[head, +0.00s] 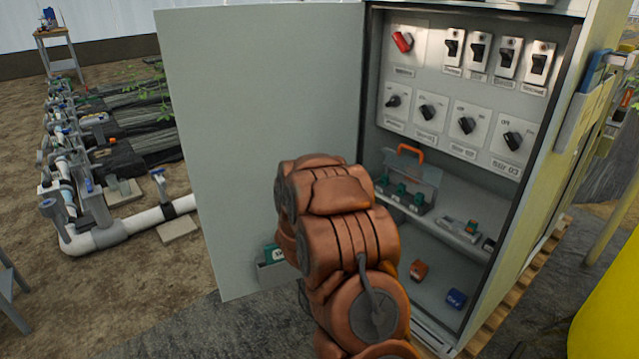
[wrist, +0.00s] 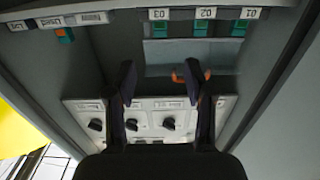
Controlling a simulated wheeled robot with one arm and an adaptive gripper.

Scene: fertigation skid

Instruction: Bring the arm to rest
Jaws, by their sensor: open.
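My copper-coloured arm (head: 345,240) is bent and raised in front of the open control cabinet (head: 480,200). It hides part of the cabinet door and the lower left of the interior. My gripper is hidden behind the arm in the head view. In the wrist view my gripper (wrist: 160,80) is open, its two dark fingers apart with nothing between them. It faces the cabinet interior, which appears upside down there. An orange handle (wrist: 190,72) shows near the right finger; I cannot tell how far away it is.
The grey cabinet door (head: 265,130) stands open left of the arm. Inside are a red switch (head: 403,41), black knobs, a clear-lidded holder with green modules (head: 402,190), and loose orange (head: 418,270) and blue (head: 455,299) blocks. A yellow tank (head: 610,300) stands right; white pipes (head: 150,217) run left.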

